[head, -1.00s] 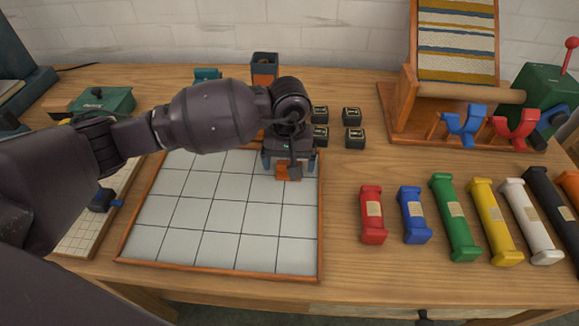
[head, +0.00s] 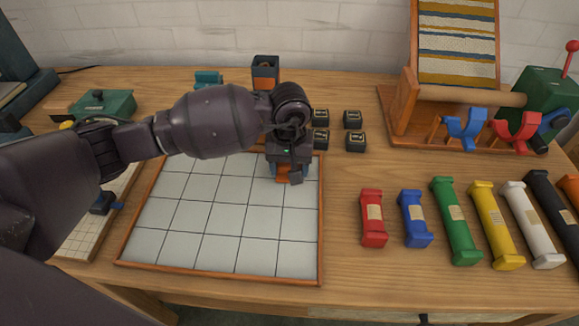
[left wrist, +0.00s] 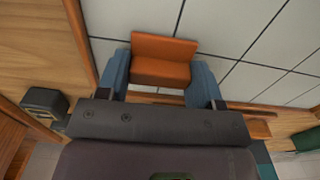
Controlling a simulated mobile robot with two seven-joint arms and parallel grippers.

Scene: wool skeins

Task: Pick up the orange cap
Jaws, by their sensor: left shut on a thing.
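The orange cap (left wrist: 163,60) is between the blue fingers of my left gripper (left wrist: 160,82) in the left wrist view, and the fingers touch its two sides. In the head view a small part of the orange cap (head: 283,176) shows under my left gripper (head: 288,175), over the far right part of the white gridded board (head: 215,215). My wrist hides most of the cap there. I cannot tell whether the cap rests on the board or is just above it. My right gripper is not in view.
Small black boxes (head: 353,140) stand right of my gripper. Colored skeins, red (head: 372,220), blue (head: 414,220), green (head: 454,222) and others, lie in a row at the right. A wooden loom (head: 400,100) stands behind them. Bare table lies between board and skeins.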

